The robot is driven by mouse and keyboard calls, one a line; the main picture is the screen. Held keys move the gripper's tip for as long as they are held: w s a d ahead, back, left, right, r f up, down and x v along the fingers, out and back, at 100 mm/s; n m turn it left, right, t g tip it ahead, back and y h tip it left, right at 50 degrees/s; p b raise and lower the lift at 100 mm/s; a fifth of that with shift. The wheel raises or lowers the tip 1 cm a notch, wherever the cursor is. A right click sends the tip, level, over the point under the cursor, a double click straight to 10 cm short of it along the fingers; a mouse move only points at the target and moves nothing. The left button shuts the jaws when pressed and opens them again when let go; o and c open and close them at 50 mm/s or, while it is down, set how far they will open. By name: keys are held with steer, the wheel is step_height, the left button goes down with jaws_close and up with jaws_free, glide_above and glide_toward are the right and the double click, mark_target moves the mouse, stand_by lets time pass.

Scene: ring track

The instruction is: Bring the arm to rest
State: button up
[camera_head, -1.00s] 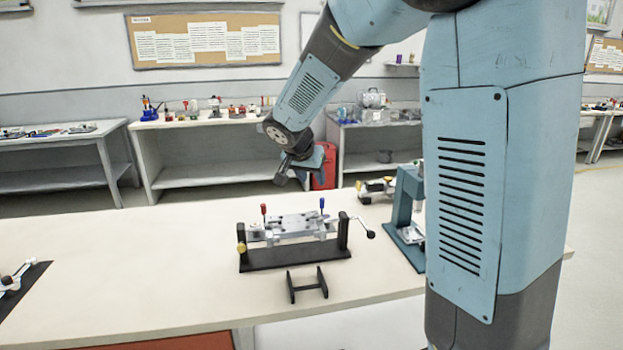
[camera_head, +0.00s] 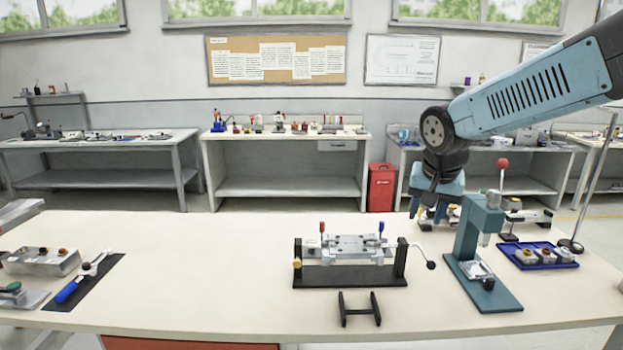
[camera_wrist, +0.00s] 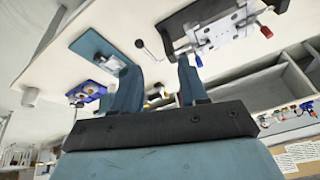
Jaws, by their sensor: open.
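My gripper (camera_head: 433,210) hangs at the end of my light blue arm, at the right of the head view, beyond the teal press. Its two fingers are apart. In the wrist view the fingers of my gripper (camera_wrist: 157,72) show spread, with nothing held between them. The clamp fixture (camera_head: 350,262) with red and blue knobs stands on the bench, left of and nearer than the gripper. It also shows in the wrist view (camera_wrist: 215,30). The teal press (camera_head: 480,245) stands to its right.
A small black stand (camera_head: 359,309) is at the bench's front. A blue tray (camera_head: 538,257) of parts and a thin pole (camera_head: 592,180) are at the right. A grey block (camera_head: 40,262) and black mat (camera_head: 84,284) are at the left. The bench between is clear.

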steer(key=s+r+n+t, duration=0.1)
steer(key=s+r+n, duration=0.2)
steer(key=s, duration=1.3)
steer(key=shift+s+a+r+n+y, duration=0.2)
steer(key=shift+s+a+n+y, duration=0.15)
steer(key=shift+n, duration=0.15)
